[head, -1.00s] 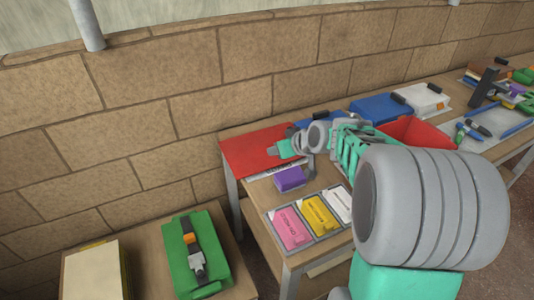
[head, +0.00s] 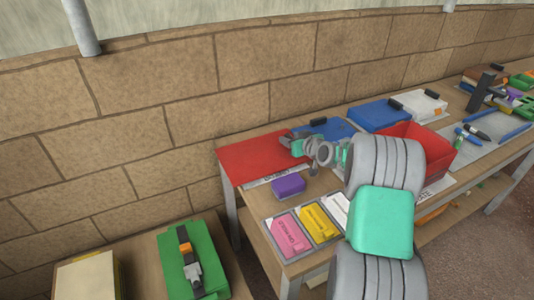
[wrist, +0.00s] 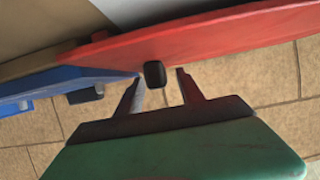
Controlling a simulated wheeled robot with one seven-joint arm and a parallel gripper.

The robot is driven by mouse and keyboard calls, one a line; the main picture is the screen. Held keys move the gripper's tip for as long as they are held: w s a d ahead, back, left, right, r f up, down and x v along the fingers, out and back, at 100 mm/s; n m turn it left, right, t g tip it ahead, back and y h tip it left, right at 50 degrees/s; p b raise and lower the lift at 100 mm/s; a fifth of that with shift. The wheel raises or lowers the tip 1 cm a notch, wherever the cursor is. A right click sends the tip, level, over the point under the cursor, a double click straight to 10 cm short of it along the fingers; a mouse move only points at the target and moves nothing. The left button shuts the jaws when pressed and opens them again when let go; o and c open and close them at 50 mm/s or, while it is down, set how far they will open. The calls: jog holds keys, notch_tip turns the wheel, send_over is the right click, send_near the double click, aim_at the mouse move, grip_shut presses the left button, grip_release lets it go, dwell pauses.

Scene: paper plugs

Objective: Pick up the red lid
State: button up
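The red lid (head: 255,158) lies flat at the left end of the table in the head view. In the wrist view the red lid (wrist: 200,38) crosses the upper part of the picture, with a black knob (wrist: 154,74) at its edge. My gripper (wrist: 158,88) is open, with its two fingertips on either side of the knob and slightly short of it; contact cannot be made out. In the head view my gripper (head: 290,142) is over the lid's right side, small and partly hidden by my wrist.
A blue lid (head: 325,130) lies right beside the red lid, and its blue edge (wrist: 70,82) shows in the wrist view. A purple block (head: 289,186) and pink and yellow plugs lie in front. A red bin (head: 432,148) stands to the right. The brick wall is behind.

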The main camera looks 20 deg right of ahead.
grip_shut()
dwell(0.4)
jog(key=shift+r, duration=0.1)
